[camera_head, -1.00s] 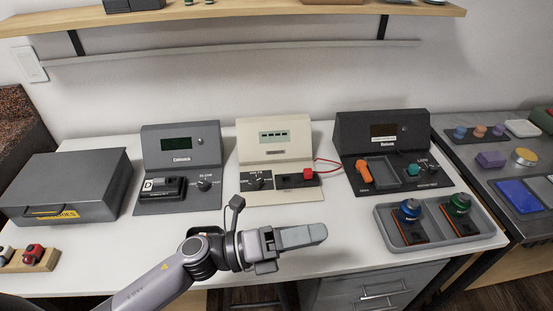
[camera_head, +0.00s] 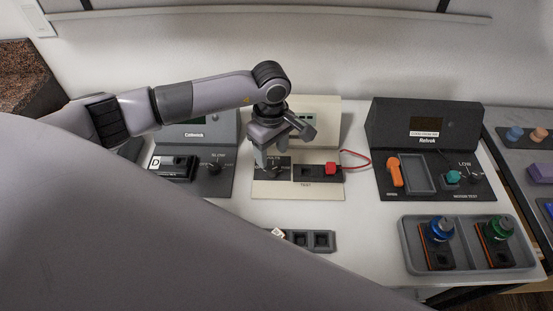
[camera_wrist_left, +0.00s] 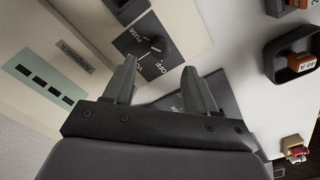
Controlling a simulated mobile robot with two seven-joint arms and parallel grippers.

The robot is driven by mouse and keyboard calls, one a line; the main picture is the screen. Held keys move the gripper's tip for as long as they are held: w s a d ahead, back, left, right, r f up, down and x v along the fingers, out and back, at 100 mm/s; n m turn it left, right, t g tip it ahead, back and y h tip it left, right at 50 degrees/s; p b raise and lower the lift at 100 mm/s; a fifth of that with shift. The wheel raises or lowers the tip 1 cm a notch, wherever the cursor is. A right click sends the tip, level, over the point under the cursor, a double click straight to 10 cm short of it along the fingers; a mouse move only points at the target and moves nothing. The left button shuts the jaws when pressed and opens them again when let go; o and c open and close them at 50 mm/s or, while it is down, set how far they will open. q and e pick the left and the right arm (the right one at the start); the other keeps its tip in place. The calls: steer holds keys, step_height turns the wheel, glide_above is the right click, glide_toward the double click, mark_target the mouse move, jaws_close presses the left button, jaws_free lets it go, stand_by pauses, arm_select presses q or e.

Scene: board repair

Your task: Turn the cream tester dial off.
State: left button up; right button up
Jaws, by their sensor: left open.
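The cream tester (camera_head: 325,112) stands in the middle of the white table in the head view, partly hidden by my left gripper (camera_head: 282,148). Its black dial (camera_head: 272,170) sits on a dark plate at the lower left of its panel. In the left wrist view, the dial (camera_wrist_left: 153,45) shows beyond the fingertips, with OFF and FUSE lettering around it. Which mark its pointer faces is too small to tell. My left gripper (camera_wrist_left: 160,75) is open and empty, its fingers apart and not visibly touching the dial. My right gripper is not in view.
A red block (camera_head: 331,168) with a red lead sits right of the dial. A grey tester (camera_head: 226,140) stands left and a dark tester (camera_head: 425,125) right. A grey tray (camera_head: 466,270) with blue- and green-topped parts lies front right. A small dark socket strip (camera_head: 322,240) lies in front.

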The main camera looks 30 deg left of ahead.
mark_target(272, 169)
arm_select(q)
step_height(272, 169, down, 6)
steer(key=shift+s+d+r, duration=0.1)
jaws_close()
